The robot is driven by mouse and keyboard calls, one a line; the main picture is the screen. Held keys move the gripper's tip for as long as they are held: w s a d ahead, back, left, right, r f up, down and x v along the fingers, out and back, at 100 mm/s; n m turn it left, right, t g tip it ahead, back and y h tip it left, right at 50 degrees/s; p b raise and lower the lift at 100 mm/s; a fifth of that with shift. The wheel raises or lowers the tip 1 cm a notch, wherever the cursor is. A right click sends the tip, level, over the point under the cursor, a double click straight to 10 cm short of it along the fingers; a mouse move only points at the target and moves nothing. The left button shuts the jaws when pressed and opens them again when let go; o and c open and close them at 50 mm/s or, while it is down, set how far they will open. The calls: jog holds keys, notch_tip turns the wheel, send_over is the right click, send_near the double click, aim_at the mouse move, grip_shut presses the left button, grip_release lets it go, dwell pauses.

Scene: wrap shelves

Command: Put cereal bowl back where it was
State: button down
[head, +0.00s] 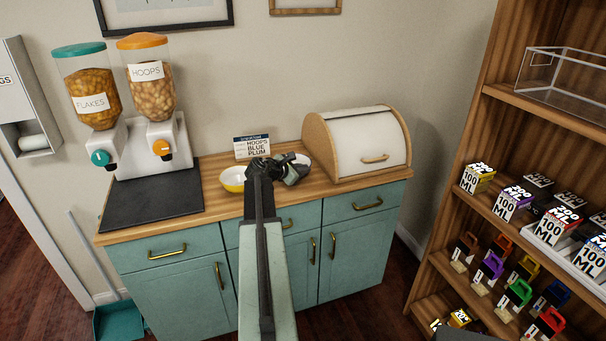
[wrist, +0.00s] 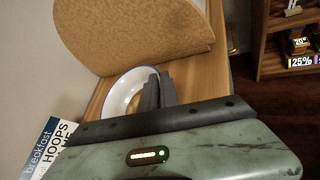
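A white bowl with a blue rim (wrist: 117,93) sits on the wooden counter beside the bread box in the wrist view. In the head view it is mostly hidden behind my gripper (head: 293,172). In the wrist view my gripper's dark fingers (wrist: 160,92) are close together at the bowl's right rim. I cannot tell whether they are clamped on the rim. A second bowl, yellow outside and white inside (head: 232,180), stands on the counter left of my gripper. Which of them is the cereal bowl is not marked.
A bread box (head: 358,143) stands at the counter's right. A breakfast card (head: 251,147) reading hoops, blue, plum stands at the wall. Cereal dispensers (head: 142,140) and a dark mat (head: 153,193) are at left.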

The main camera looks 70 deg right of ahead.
jog(key=shift+f, duration=0.15)
jog(key=c, duration=1.6)
grip_release()
jog(key=shift+a+r, duration=0.15)
jog(key=shift+r, duration=0.25)
jog(key=p+v, duration=0.5)
jog(key=v, duration=0.6)
jog(key=shift+w+a, duration=0.2)
jog(key=shift+a, duration=0.1)
